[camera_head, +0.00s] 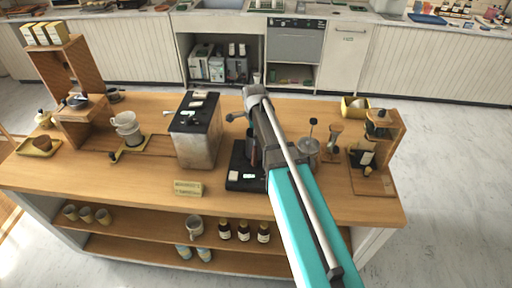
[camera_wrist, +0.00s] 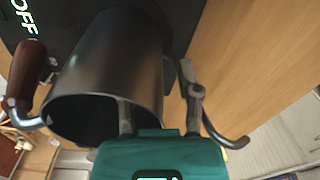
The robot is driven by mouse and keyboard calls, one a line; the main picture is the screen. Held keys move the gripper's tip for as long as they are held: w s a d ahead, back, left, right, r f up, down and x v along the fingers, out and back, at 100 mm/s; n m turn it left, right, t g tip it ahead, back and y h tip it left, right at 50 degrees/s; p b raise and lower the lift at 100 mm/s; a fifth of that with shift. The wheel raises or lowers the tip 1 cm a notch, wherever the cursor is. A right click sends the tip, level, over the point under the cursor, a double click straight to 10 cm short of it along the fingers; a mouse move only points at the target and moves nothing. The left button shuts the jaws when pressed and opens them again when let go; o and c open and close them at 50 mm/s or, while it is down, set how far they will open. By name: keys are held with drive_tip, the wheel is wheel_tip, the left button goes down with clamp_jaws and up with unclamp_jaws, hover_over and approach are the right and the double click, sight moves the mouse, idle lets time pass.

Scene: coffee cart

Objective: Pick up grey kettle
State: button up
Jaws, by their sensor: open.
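The grey kettle (camera_wrist: 112,62) fills the middle of the wrist view. It is a metal cylinder with its open mouth towards the camera and a brown wooden handle (camera_wrist: 28,75) at the left. It stands on a black base (camera_wrist: 62,18) marked OFF. My gripper (camera_wrist: 158,105) is open at the kettle's rim. One finger shows in front of the mouth and the other to the right of the wall, near a thin curved metal part, likely the spout. Contact cannot be told. In the head view my arm hides most of the kettle on its black base (camera_head: 238,178).
A boxy machine (camera_head: 196,135) stands left of the base on the wooden counter (camera_head: 115,185). To the right are a glass press (camera_head: 308,150), a small grinder (camera_head: 333,135) and a wooden stand (camera_head: 383,130). Bottles and cups fill the shelf below.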

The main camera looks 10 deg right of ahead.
clamp_jaws()
drive_tip(key=shift+r, duration=0.1)
idle(0.7)
wheel_tip(320, 180, up, 3)
drive_tip(key=p, duration=0.3)
drive_tip(key=shift+r+p, duration=0.15)
drive_tip(key=shift+p, duration=0.15)
drive_tip(key=s+r+p, duration=0.9)
drive_tip(key=s, duration=0.5)
drive_tip(key=shift+a+r, duration=0.25)
drive_tip(key=shift+a, duration=0.15)
